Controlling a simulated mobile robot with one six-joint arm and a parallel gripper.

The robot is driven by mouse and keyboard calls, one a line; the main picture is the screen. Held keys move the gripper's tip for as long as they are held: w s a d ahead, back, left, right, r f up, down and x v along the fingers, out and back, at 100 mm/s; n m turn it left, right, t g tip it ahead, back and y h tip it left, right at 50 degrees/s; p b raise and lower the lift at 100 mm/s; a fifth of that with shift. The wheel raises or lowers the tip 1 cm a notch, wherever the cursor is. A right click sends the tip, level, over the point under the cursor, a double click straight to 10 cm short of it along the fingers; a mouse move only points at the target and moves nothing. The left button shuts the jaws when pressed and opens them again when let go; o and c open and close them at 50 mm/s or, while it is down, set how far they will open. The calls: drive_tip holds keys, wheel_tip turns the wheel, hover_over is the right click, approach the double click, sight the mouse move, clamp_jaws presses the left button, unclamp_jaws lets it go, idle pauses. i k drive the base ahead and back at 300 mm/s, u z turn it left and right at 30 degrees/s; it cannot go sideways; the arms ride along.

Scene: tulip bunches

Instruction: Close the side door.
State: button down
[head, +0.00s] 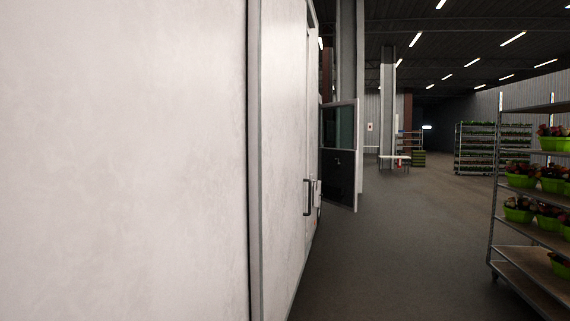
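A door (340,155) with a window in its upper half and a dark lower half stands swung open beyond the white wall, sticking out into the aisle. Nearer, a white panel (283,150) with a grey edge strip and a dark upright handle (307,197) lies along the white wall (120,160). I cannot tell for certain which of the two is the side door. A dark seam runs down the panel's near edge. My gripper is not in view.
The white wall fills the left side, very close. A rack (530,262) with green pots of flowers stands at the right. Grey floor (400,260) lies clear between them. Farther back are a column (388,100), a bench (394,157) and another loaded rack (475,150).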

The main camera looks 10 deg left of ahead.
sight(277, 78)
drive_tip(key=i, duration=1)
drive_tip(key=z, duration=0.05)
